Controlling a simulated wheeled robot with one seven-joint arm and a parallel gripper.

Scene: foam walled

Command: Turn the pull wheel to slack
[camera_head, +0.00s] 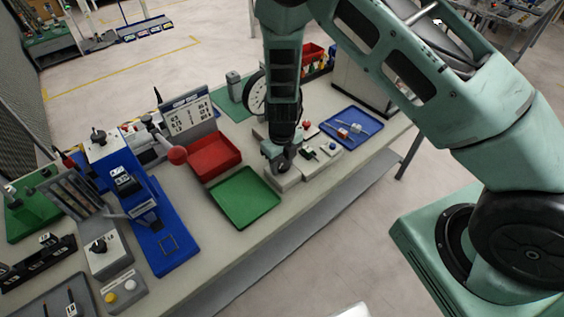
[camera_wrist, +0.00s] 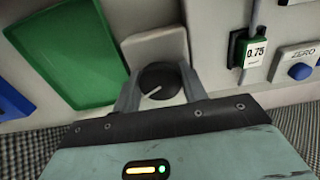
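The pull wheel (camera_wrist: 160,84) is a round black knob with a pale pointer line, in the middle of the wrist view. It sits on a pale base block (camera_wrist: 155,47), which also shows at the table's front edge in the head view (camera_head: 284,181). My gripper (camera_wrist: 160,90) has one grey finger on each side of the knob, and no clear gap shows between fingers and knob. In the head view my gripper (camera_head: 281,163) points down over the block and mostly hides the knob. No marks for slack are readable.
A green tray (camera_head: 245,198) lies close left of the block, with a red bin (camera_head: 212,157) behind it. Right of the knob are a green 0.75 display (camera_wrist: 257,52) and a blue ZERO button (camera_wrist: 300,71). A blue tray (camera_head: 345,129) lies farther right.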

